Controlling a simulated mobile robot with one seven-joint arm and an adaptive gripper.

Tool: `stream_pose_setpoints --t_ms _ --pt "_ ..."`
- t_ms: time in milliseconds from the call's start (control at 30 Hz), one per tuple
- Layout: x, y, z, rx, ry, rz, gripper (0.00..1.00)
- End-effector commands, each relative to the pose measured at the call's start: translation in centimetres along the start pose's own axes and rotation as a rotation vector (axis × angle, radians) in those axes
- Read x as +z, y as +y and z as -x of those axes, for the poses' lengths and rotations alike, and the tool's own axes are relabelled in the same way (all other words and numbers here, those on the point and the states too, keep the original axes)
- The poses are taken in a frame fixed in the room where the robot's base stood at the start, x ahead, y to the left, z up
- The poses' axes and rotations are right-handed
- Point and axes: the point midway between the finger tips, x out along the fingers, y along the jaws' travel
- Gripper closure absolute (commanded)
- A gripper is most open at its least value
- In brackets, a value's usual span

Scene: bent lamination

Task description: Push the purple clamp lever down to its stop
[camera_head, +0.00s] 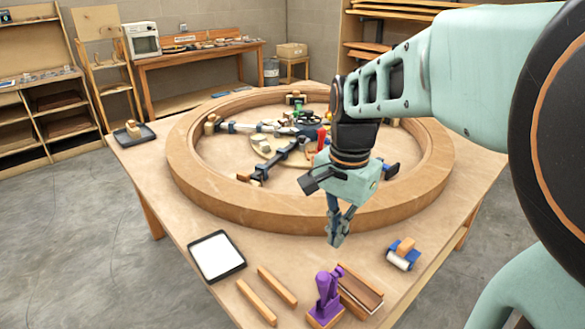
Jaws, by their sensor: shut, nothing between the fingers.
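The purple clamp lever (325,285) stands upright on a small wooden base (322,318) near the front edge of the table. A short purple arm reaches from it to the right, toward a brown laminated wood block (360,291) beside it. My gripper (336,241) points down, shut and empty, in front of the big wooden ring. It appears above and behind the lever, apart from it. The bottom of the clamp's base is cut near the picture's lower edge.
The large wooden ring (203,191) fills the table's middle, with several clamps inside it. A tray with a white sheet (217,256), two wooden strips (263,293) and a blue-handled roller (403,254) lie around the lever. Bare tabletop (300,255) shows behind the lever.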

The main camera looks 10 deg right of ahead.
Motion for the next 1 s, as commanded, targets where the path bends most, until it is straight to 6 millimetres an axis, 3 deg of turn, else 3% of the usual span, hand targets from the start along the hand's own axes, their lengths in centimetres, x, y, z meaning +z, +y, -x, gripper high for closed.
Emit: stream_pose_setpoints --t_ms 600,1000 --pt "0.1 0.1 -9.1 0.002 -0.002 0.000 1.00" --pt "0.0 0.0 -9.9 0.000 0.000 0.000 1.00"
